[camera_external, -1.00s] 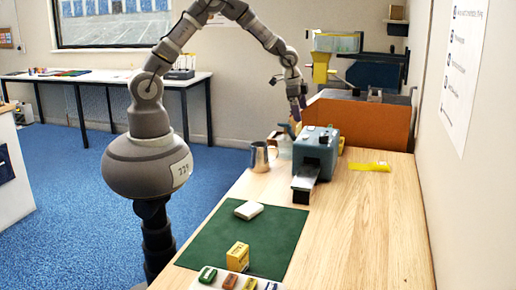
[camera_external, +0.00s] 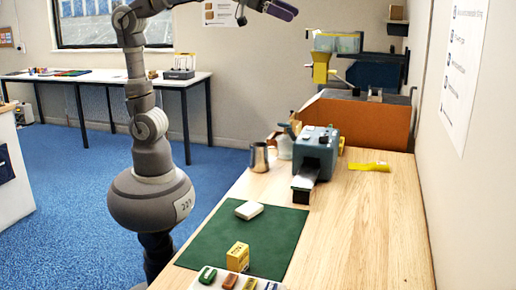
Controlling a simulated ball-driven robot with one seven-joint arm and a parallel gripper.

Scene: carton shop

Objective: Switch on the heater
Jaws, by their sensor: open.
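A blue-grey machine (camera_external: 316,150) stands at the far part of the wooden table, with small knobs or switches on its top and a metal chute (camera_external: 304,184) at its front. No other thing here looks more like the heater; I cannot read any label or switch position on it. My gripper (camera_external: 284,11) is high up at the top edge of the view, well above the machine and to its left, and touches nothing. It is open and empty, though its fingers are small in the picture.
A metal jug (camera_external: 260,158) and a pale bottle (camera_external: 284,150) stand left of the machine. Yellow tape (camera_external: 370,166) lies to its right. An orange machine (camera_external: 360,120) stands behind.

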